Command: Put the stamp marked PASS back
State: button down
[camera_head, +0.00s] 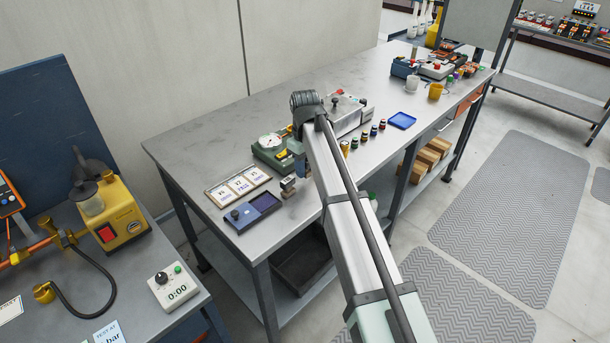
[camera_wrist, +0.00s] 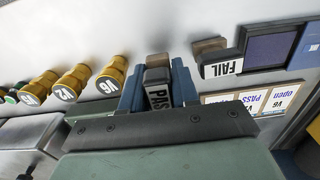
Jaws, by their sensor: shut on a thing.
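My gripper's blue fingers (camera_wrist: 158,90) are shut on the PASS stamp (camera_wrist: 158,97), a dark block with a white label, in the wrist view. In the head view my gripper (camera_head: 301,170) is over the front part of the bench, and my arm hides most of it; I cannot make out the PASS stamp there. The FAIL stamp (camera_wrist: 222,64) stands just right of my gripper in the wrist view, apart from it. It also appears in the head view (camera_head: 288,184). Whether the PASS stamp touches the bench is unclear.
A blue tray with a purple pad (camera_head: 262,203) lies left of the FAIL stamp. A card holder (camera_head: 238,185) is behind it. A green gauge device (camera_head: 272,152) stands close behind my gripper. A blue dish (camera_head: 402,120) lies farther right.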

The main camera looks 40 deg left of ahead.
jog(key=shift+f, duration=1.7)
jog(key=shift+f, duration=0.1)
jog(key=c, duration=0.8)
grip_release()
jog(key=shift+c, duration=0.2)
notch_tip(320, 180, up, 12)
jog(key=shift+r, duration=0.15)
